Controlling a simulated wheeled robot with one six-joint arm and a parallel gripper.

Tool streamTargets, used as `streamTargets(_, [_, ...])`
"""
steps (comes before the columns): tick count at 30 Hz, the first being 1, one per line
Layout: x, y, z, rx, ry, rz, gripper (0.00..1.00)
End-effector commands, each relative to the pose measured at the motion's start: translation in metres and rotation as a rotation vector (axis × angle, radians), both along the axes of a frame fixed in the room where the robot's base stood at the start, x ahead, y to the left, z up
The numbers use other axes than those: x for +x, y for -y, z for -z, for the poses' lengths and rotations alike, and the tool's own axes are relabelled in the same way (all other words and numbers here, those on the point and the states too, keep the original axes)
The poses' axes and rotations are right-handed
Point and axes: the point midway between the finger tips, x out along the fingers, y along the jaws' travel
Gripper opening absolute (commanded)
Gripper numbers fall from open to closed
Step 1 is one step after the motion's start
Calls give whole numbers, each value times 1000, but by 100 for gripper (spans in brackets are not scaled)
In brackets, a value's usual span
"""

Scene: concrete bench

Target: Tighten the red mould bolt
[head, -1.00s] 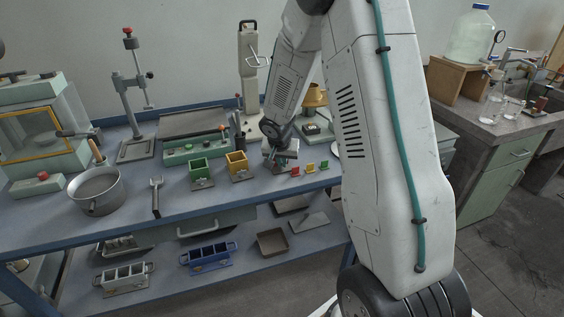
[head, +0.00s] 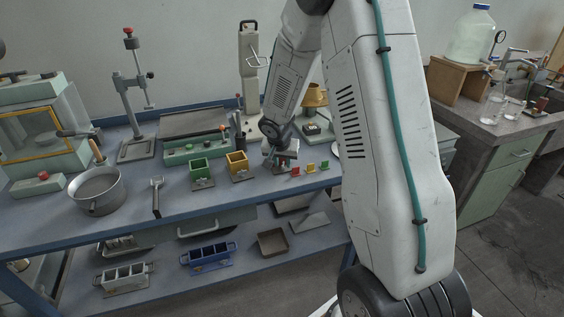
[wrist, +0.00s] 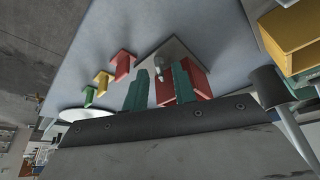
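In the wrist view my gripper (wrist: 161,72) shows two green fingers standing apart. A small grey bolt (wrist: 160,64) shows between them, with a visible gap on either side. The red mould (wrist: 198,83) is beside and partly behind the right finger, and a pale grey base plate (wrist: 172,50) lies under it and the bolt. In the head view my gripper (head: 281,158) is low over the bench beside the yellow mould, and it hides most of the red mould. I cannot tell whether the fingers touch the bolt.
A yellow mould (head: 236,166) and green mould (head: 200,172) stand to the left. Small red (head: 296,170), yellow (head: 310,167) and green (head: 324,164) markers stand near the bench front. A pan (head: 97,190) and wrench (head: 157,196) lie further left. Bare bench (head: 232,192) shows in front.

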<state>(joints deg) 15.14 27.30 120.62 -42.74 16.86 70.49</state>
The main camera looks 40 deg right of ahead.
Motion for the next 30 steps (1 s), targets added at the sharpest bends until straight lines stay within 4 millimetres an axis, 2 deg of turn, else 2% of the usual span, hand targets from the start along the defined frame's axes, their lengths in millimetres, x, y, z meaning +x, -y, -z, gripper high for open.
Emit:
streamTargets(12, [-15, -17, -58, -2, 4, -2, 27])
streamTargets(15, [-18, -20, -66, -1, 2, -1, 27])
streamTargets(30, [-20, -21, -71, 0, 0, 0, 27])
